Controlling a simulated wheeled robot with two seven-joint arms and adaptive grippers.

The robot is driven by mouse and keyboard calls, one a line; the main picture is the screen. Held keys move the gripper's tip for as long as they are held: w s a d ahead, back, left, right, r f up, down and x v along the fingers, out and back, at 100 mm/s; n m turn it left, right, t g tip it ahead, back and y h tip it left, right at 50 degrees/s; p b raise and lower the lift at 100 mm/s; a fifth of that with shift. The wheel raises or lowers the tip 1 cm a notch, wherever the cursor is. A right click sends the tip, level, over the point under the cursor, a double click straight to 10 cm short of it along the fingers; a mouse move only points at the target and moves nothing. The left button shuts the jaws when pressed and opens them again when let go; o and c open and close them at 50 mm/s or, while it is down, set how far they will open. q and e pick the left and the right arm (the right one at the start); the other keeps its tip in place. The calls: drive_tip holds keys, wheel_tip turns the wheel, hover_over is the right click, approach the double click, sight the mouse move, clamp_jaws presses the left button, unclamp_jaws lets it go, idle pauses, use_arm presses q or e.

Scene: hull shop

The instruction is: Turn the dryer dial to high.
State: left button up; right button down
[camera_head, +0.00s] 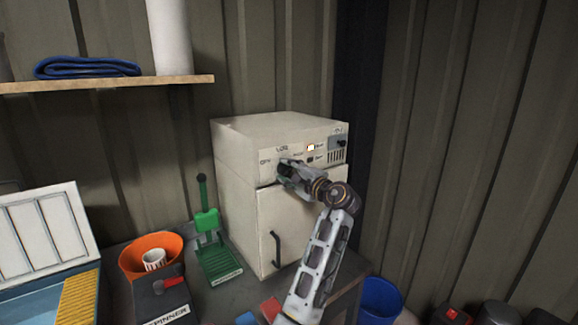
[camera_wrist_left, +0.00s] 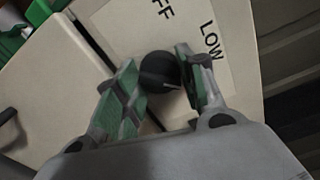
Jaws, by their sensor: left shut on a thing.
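The dryer (camera_head: 243,205) is a cream box with a door and a control panel on its upper front. Its dial (camera_wrist_left: 157,70) is a black round knob with a pale pointer line, seen in the left wrist view. The labels there read "FF", partly cut off, and "LOW"; which label the pointer meets I cannot tell. My left gripper (camera_head: 284,169) is at the panel, shut on the dial, with its green-padded fingers (camera_wrist_left: 157,86) on either side of the knob. In the head view the gripper hides the dial. My right gripper is not in view.
The dryer's dark door handle (camera_head: 276,249) sticks out below my arm. A green press-like stand (camera_head: 218,260), an orange bowl (camera_head: 135,251) and a dark box marked "SPINNER" (camera_head: 150,301) stand left of the dryer. A blue bin (camera_head: 380,299) is at lower right.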

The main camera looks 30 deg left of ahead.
use_arm(q)
drive_tip(key=shift+m+p, duration=0.7)
drive_tip(key=shift+m, duration=0.1)
drive_tip(key=shift+m+p, duration=0.55)
drive_tip(key=shift+m, duration=0.15)
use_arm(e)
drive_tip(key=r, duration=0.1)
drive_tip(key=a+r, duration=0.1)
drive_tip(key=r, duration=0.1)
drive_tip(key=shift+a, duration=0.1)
use_arm(q)
drive_tip(key=shift+m, duration=0.3)
drive_tip(key=shift+f, duration=0.1)
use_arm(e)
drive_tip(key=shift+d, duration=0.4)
use_arm(q)
drive_tip(key=o, duration=1)
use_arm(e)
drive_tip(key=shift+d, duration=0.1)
